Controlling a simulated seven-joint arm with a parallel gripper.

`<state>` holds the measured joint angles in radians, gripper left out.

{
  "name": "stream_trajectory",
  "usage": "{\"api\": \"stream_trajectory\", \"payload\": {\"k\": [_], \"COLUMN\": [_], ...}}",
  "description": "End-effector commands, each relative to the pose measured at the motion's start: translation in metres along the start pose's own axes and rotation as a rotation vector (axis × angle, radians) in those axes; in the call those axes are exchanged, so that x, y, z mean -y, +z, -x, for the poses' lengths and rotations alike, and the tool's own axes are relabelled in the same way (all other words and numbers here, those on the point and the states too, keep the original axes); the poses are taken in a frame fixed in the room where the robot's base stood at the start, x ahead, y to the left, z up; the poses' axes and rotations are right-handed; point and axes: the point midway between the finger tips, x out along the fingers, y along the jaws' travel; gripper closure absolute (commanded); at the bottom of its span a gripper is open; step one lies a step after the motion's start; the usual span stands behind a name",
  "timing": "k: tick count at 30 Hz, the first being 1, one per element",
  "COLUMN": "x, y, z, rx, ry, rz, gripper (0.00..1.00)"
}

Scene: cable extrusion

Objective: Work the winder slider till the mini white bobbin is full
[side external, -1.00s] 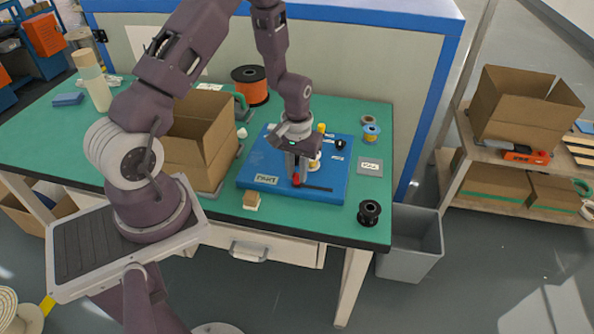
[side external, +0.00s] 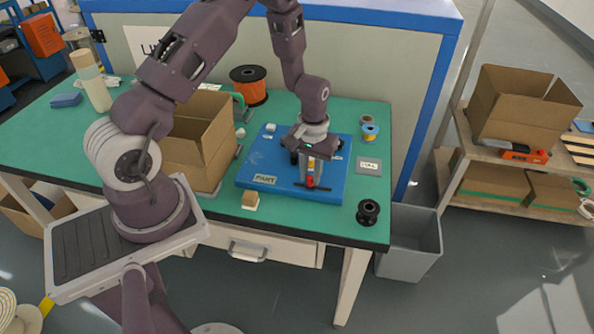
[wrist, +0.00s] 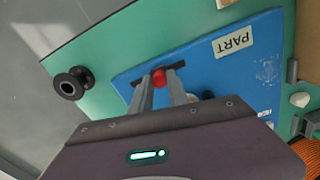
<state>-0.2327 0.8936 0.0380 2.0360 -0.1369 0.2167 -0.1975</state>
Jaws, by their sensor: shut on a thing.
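The blue winder board (side external: 262,165) lies on the green bench and carries a PART label; the board also shows in the wrist view (wrist: 200,65). The red slider knob (wrist: 159,76) sits in a dark slot near the board's front edge. My gripper (side external: 310,180) is shut on the knob, with one finger on either side of it. The slot shows on both sides of the knob. The mini white bobbin is hidden behind my gripper, so how full it is cannot be seen.
A black spool (side external: 368,211) stands at the bench's front right corner. A blue spool (side external: 370,132) and a grey labelled plate (side external: 368,167) lie right of the board.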

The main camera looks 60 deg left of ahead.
Motion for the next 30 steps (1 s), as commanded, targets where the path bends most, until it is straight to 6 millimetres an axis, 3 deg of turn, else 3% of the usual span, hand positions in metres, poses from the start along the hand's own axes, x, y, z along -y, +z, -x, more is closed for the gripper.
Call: {"api": "stream_trajectory", "payload": {"k": [6, 18, 19, 22, 30], "x": [-0.045, -0.057, -0.058, -0.057, -0.055], "y": [-0.011, -0.013, -0.013, -0.012, -0.011], "z": [0.001, 0.001, 0.001, 0.001, 0.001], "rx": [-0.009, -0.010, -0.011, -0.009, -0.005], "ry": [0.002, 0.007, 0.008, 0.007, 0.003], "rz": [-0.002, -0.001, -0.001, -0.001, 0.000], "gripper": [1.00, 1.00, 0.78, 0.58, 0.58]}}
